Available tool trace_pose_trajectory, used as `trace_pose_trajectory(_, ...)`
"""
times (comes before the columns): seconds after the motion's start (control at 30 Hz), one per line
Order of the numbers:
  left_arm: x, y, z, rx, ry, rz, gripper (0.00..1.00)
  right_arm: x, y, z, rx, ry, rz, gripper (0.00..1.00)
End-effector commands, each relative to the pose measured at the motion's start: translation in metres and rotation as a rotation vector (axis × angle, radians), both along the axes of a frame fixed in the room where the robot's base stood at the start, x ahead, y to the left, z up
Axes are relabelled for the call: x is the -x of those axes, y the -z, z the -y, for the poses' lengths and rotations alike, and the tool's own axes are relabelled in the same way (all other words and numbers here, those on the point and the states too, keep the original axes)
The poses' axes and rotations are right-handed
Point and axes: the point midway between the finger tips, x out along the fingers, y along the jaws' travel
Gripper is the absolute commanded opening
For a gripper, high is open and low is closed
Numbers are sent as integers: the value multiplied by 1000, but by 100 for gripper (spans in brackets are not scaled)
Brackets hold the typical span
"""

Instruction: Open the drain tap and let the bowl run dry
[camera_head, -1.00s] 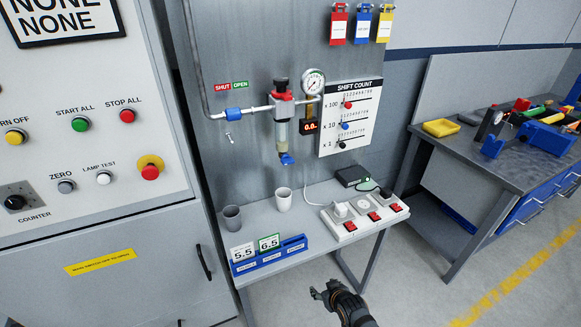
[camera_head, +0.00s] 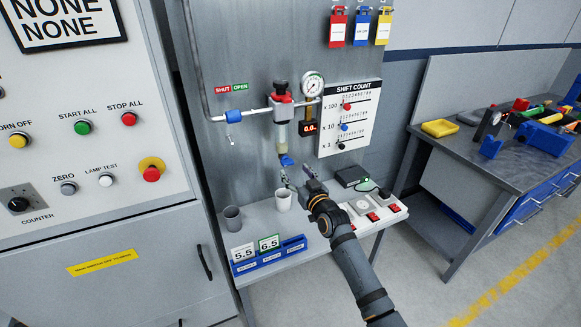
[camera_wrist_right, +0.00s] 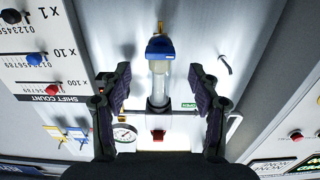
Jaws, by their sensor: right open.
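The filter unit has a red collar and a clear bowl (camera_head: 282,135) with a pale, yellowish tint inside. The blue drain tap (camera_head: 286,160) sits at the bowl's lower end. My right gripper (camera_head: 294,173) is open and empty, just below and slightly right of the tap, apart from it. In the right wrist view, which looks upside down, the tap (camera_wrist_right: 160,47) and bowl (camera_wrist_right: 158,85) appear between the two spread fingers (camera_wrist_right: 159,73), beyond them. The tap's exact setting cannot be told. My left gripper is not in view.
A white cup (camera_head: 283,201) and a dark grey cup (camera_head: 232,218) stand on the shelf below. A power strip (camera_head: 368,216) and black box (camera_head: 350,177) lie to the right. A gauge (camera_head: 313,84) and shift-count board (camera_head: 350,117) are beside the bowl.

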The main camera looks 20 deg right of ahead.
Motion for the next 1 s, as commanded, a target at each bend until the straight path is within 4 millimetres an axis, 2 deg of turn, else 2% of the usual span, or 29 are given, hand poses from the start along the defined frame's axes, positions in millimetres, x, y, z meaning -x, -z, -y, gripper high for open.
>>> trace_pose_trajectory(0.1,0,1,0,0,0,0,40,-23,-1,-2,-3,0,1,62)
trace_pose_trajectory(0.23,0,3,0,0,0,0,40,-39,0,-3,-1,0,0,62)
trace_pose_trajectory(0.6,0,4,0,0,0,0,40,-46,0,-4,0,0,-1,61)
trace_pose_trajectory(1.0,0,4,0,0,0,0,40,-46,1,-4,0,0,-1,8)
